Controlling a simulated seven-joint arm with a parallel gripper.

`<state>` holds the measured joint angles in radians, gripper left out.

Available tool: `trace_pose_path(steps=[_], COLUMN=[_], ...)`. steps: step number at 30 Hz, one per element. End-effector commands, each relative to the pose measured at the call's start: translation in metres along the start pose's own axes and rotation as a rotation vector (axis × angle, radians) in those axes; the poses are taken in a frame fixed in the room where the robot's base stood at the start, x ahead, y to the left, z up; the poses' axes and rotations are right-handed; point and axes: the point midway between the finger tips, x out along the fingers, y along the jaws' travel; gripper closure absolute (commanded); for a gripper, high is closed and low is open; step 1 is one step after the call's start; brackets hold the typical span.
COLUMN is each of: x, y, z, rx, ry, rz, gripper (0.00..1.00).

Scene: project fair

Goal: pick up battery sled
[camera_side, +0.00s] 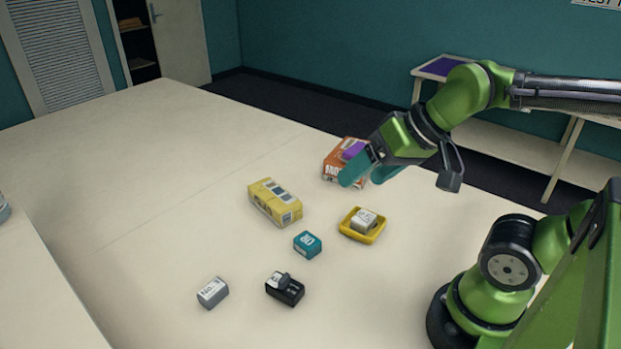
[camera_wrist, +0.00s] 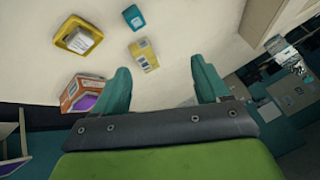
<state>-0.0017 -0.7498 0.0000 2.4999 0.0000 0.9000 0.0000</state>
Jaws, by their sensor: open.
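A small black holder (camera_side: 287,293) with a grey piece on top sits at the front of the table in the side view. It looks like the battery sled, though I cannot be sure; I cannot find it in the wrist view. My gripper (camera_side: 370,173) is open above the table, well behind and to the right of the holder, and overlaps the orange box in the side view. In the wrist view the teal fingers of my gripper (camera_wrist: 163,82) are spread, with nothing between them.
An orange box (camera_side: 332,166) with a purple top stands by my gripper. A yellow tray (camera_side: 347,229) holds a white-and-grey block (camera_side: 364,221). A yellow carton (camera_side: 270,203), teal box (camera_side: 307,245) and grey block (camera_side: 212,292) stand apart.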

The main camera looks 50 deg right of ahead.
Motion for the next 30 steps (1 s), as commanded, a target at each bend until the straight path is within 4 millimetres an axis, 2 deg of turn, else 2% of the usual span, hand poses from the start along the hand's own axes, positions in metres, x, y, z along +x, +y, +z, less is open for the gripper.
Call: trace_pose_path(steps=[5,15,21,26,30], x=[0.02,0.095,0.128,0.13,0.144], y=[-0.011,-0.071,-0.094,-0.099,-0.089], z=[0.007,0.011,0.014,0.004,0.016], rx=[-0.048,-0.323,-0.44,-0.461,-0.461], ry=[-0.099,-0.465,-0.586,-0.6,-0.614], rz=[0.004,0.126,0.212,0.247,0.255], gripper=[0.26,0.26,0.26,0.26,0.26])
